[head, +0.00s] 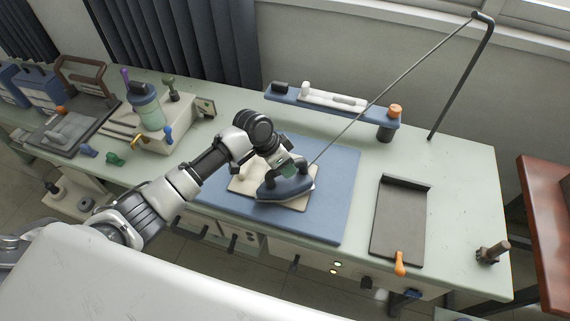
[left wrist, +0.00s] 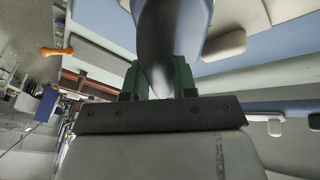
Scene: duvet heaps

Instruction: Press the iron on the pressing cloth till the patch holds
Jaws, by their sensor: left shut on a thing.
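The blue-grey iron (head: 286,187) sits over the pale pressing cloth (head: 299,202) on the blue pressing mat (head: 338,193). My left gripper (head: 287,170) is shut on the iron's handle from above. In the left wrist view the green fingers of my left gripper (left wrist: 160,80) clasp the dark handle of the iron (left wrist: 172,40). I cannot tell whether the soleplate touches the cloth. The patch is not visible. My right gripper is out of view.
A dark tray (head: 401,225) with an orange handle lies to the right. A blue rack (head: 330,104) stands behind the mat. A cord runs from the iron to a bent pole (head: 462,82). A machine with a green spool (head: 148,108) stands left.

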